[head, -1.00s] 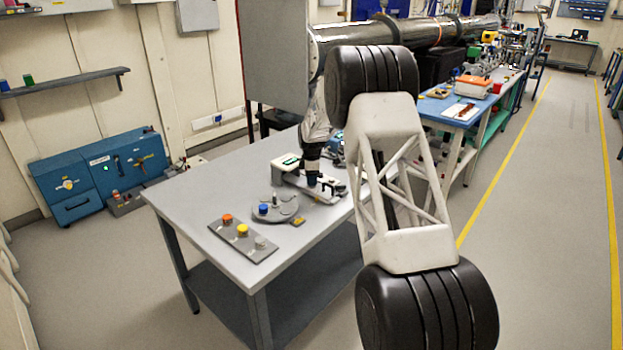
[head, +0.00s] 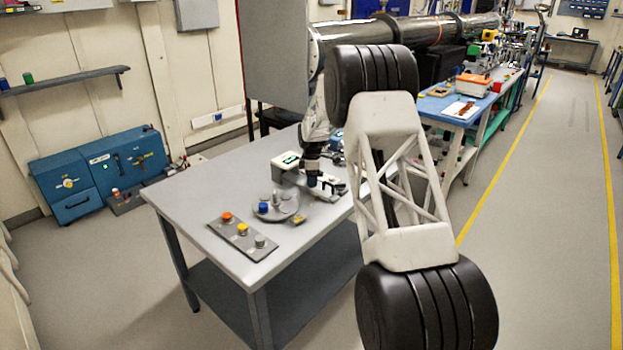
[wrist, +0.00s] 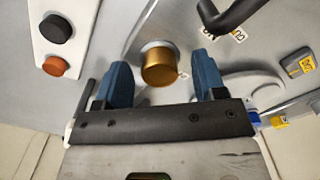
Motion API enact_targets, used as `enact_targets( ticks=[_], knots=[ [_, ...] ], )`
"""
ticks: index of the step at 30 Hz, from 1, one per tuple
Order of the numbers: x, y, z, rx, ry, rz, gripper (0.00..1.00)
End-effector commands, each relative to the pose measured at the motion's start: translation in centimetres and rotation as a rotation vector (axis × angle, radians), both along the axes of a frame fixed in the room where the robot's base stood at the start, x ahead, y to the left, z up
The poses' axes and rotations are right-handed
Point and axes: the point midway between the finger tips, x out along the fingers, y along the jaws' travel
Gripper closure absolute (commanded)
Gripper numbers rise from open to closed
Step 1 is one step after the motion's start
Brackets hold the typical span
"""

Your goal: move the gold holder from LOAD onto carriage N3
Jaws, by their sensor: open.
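In the wrist view the gold holder (wrist: 159,65) is a short upright cylinder with a flat top, on a pale surface. It lies between the two blue fingertips of my gripper (wrist: 161,72), with a visible gap on each side. The gripper is open and empty. In the head view my gripper (head: 322,183) is low over the far part of the grey table, and I cannot make out the gold holder there. Small labels show near the holder in the wrist view, but I cannot read LOAD or N3 on them.
A dark bent bar (wrist: 232,14) stands close beyond the holder. A round grey disc (head: 288,210) with a blue-topped piece (head: 263,208) is on the table. A grey strip (head: 226,234) with orange, yellow and pale knobs lies nearer. The table's (head: 190,195) left part is clear.

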Motion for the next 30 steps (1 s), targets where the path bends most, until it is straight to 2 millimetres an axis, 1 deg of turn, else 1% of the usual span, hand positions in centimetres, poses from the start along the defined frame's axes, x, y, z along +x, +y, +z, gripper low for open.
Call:
enact_targets(
  ticks=[5, 10, 14, 21, 27, 30],
  knots=[
    [0.0, 0.0, 0.1, 0.000, 0.000, 0.000, 0.36],
    [0.0, 0.0, 1.1, 0.000, -0.002, 0.000, 0.36],
    [0.0, 0.0, 2.4, 0.000, -0.001, 0.000, 0.36],
    [0.0, 0.0, 5.5, 0.000, -0.002, 0.000, 0.36],
    [0.0, 0.0, 7.3, 0.000, 0.000, 0.000, 0.36],
    [0.0, 0.0, 7.7, 0.000, 0.000, 0.000, 0.36]
  ],
)
